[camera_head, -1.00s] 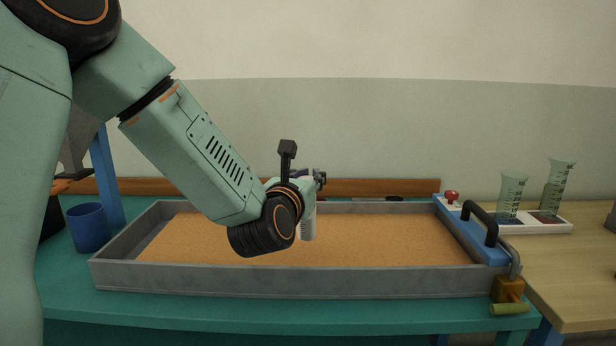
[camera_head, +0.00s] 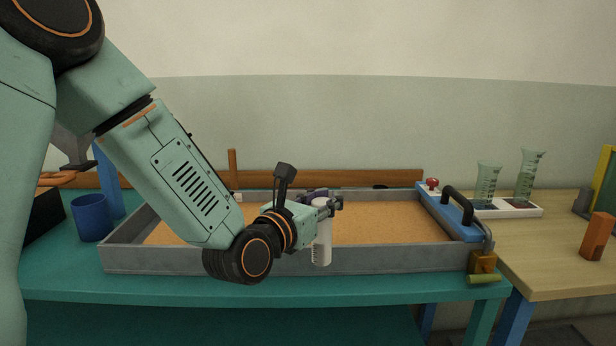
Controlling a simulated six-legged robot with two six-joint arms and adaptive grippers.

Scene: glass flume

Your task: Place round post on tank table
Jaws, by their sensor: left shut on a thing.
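The round post (camera_head: 322,240) is a pale, upright cylinder. My left gripper (camera_head: 325,203) is shut on its upper part. The post's lower end shows in front of the near wall of the grey sand-filled tank. I cannot tell whether the post touches anything. The tank table (camera_head: 280,289) is teal, with a bare front strip along the tank's near side. My left arm hides part of the tank's left side. My right gripper is not in view.
The grey tank (camera_head: 390,261) with orange sand fills most of the table. A blue cup (camera_head: 90,218) stands at the left. A blue unit with a black handle (camera_head: 457,205) sits on the tank's right end. Two measuring glasses (camera_head: 487,182) stand on the wooden table at right.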

